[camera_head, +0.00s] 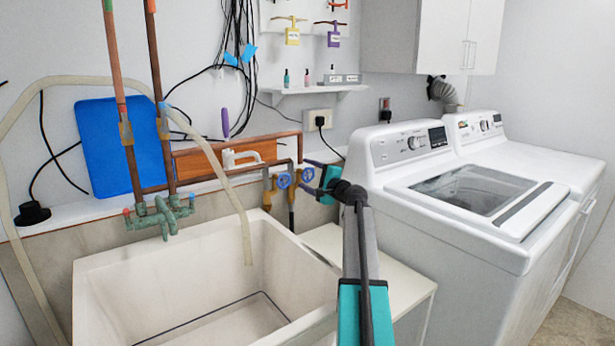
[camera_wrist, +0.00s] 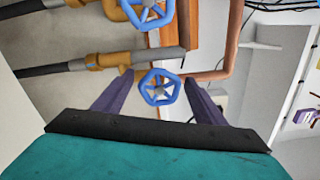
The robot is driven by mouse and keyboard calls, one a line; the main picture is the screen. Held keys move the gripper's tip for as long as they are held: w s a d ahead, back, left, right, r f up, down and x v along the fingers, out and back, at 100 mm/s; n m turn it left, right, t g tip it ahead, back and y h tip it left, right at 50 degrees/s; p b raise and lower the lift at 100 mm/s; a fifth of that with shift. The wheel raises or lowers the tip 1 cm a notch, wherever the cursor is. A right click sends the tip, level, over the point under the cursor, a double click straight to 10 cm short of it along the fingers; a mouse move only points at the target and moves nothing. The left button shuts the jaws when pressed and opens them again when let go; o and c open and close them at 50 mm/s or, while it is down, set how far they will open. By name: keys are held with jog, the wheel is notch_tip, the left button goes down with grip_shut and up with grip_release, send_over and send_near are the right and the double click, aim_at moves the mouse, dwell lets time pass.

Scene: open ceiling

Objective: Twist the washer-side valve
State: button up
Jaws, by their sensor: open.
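Two blue wheel-shaped valve handles sit on the pipes behind the sink. The washer-side valve (camera_head: 308,174) is the right one, nearer the washing machine. In the wrist view this valve (camera_wrist: 158,87) lies between the tips of my two purple fingers, with a visible gap on each side. My gripper (camera_head: 306,176) is open around it, and its fingers also show in the wrist view (camera_wrist: 157,78). The other valve (camera_head: 284,180) is just left of it and at the top of the wrist view (camera_wrist: 148,10), outside the fingers. The far side of the washer-side valve is hidden.
The white sink (camera_head: 105,268) is at the front left. The washing machine (camera_head: 440,220) stands close on the right of my arm. Copper pipe (camera_wrist: 218,74) runs close by the valve.

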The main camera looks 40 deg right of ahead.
jog(key=shift+s, duration=0.15)
jog(key=s+a, duration=0.1)
jog(key=s, duration=1.2)
jog(key=shift+s, duration=0.25)
jog(key=m+p, duration=0.1)
jog(key=p, duration=0.1)
jog(key=shift+r+p, duration=0.15)
jog(key=shift+p, duration=0.15)
jog(key=shift+m+p, duration=0.3)
jog(key=shift+p, duration=0.35)
jog(key=shift+p, duration=0.65)
jog(key=m+p, duration=0.1)
jog(key=p, duration=0.2)
jog(key=shift+s+p, duration=0.1)
jog(key=shift+p, duration=0.3)
jog(key=shift+p, duration=0.7)
